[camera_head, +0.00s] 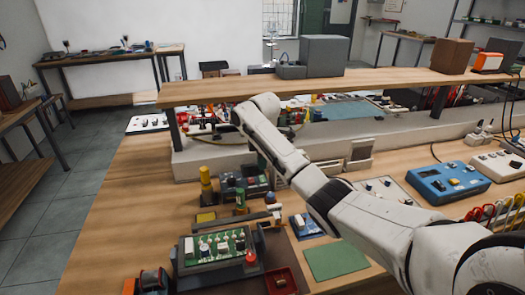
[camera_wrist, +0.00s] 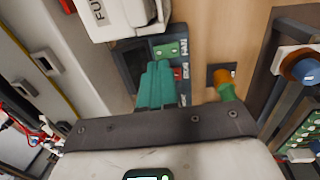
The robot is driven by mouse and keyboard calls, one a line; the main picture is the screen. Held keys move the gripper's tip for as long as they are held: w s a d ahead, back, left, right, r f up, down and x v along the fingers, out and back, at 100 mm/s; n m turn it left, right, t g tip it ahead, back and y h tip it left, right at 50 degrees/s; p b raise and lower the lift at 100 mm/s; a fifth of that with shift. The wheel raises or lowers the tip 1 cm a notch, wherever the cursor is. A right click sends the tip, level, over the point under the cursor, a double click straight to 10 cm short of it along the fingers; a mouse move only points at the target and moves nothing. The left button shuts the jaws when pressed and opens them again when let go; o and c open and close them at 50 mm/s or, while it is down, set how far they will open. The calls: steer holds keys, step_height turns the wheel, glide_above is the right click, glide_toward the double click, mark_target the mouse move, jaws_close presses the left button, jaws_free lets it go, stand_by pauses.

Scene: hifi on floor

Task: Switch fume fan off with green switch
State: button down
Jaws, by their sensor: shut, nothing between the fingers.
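A dark control panel (camera_wrist: 133,62) lies in the upper middle of the wrist view. A green switch (camera_wrist: 168,50) sits at its top, next to small white lettering that I cannot read for certain. A small red part (camera_wrist: 181,73) is below the green switch. My gripper (camera_wrist: 157,70) has teal fingers, shut together and empty. The fingertips are over the panel, just below the green switch in the picture. I cannot tell whether they touch it, and they hide part of the panel. In the head view my arm hides the gripper.
A white box marked "FU..." (camera_wrist: 112,18) adjoins the panel's top. A green post with an orange top (camera_wrist: 226,84) stands right of the fingers. A circuit board in a holder (camera_head: 217,244) and a blue device (camera_head: 447,181) sit on the bench. A raised shelf (camera_head: 390,79) crosses behind.

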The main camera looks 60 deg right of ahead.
mark_target(263, 180)
steer(key=shift+w+d+f, duration=0.1)
steer(key=shift+f, duration=0.95)
steer(key=shift+w+d+f, duration=0.1)
steer(key=shift+f, duration=0.95)
steer(key=shift+f, duration=0.45)
steer(key=shift+s+a+p, duration=0.4)
steer(key=shift+p, duration=0.75)
steer(key=shift+s+a+p, duration=0.2)
steer(key=shift+a+p, duration=0.05)
steer(key=shift+p, duration=0.1)
steer(key=shift+f, duration=0.1)
